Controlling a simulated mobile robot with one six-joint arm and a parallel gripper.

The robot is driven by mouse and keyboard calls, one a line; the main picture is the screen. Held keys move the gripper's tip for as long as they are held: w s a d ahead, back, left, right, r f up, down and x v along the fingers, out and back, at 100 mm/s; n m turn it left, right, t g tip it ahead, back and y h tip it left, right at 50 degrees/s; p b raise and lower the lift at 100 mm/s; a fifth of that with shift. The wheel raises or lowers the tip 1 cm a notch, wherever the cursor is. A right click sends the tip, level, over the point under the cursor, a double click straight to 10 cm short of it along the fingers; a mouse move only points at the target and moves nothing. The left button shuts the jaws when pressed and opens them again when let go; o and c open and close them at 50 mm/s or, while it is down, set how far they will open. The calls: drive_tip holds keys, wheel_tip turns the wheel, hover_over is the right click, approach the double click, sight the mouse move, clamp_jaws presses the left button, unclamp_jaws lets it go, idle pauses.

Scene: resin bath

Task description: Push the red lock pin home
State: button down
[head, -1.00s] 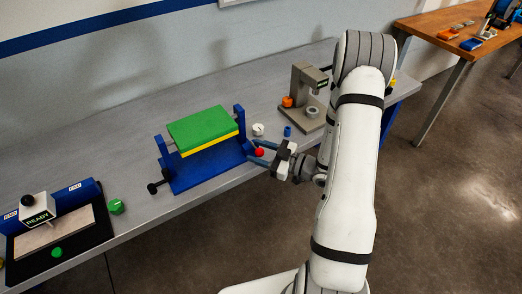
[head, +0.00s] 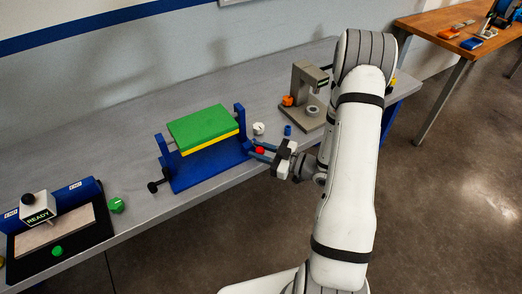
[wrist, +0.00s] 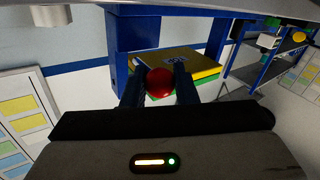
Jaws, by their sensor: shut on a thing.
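The red lock pin (head: 260,150) shows at the right end of the blue fixture (head: 205,174), beside its right upright. In the wrist view its round red head (wrist: 159,83) sits between the two dark blue fingers. My gripper (head: 258,152) is shut on the pin, reaching in from the right. The fixture carries a green plate (head: 199,127) over a yellow layer (head: 212,143), slightly tilted between two blue uprights. A black knob (head: 153,187) is at its left end. The pin's shaft and how deep it sits are hidden.
A white round part (head: 259,128) and a small blue cylinder (head: 288,130) stand behind my gripper. A grey press stand (head: 303,115) with an orange part is farther right. A READY station (head: 50,222) and green knob (head: 117,205) are at the left.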

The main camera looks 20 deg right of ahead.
drive_tip(key=shift+w+a+f+b, duration=0.1)
drive_tip(key=shift+w+a+b, duration=0.1)
drive_tip(key=shift+w+b, duration=0.5)
drive_tip(key=shift+w+a, duration=0.15)
drive_tip(key=shift+w, duration=0.3)
drive_tip(key=shift+r, duration=0.2)
drive_tip(key=c, duration=1.2)
unclamp_jaws()
drive_tip(key=shift+f, duration=0.1)
drive_tip(key=b+v, duration=0.1)
drive_tip(key=v, duration=0.7)
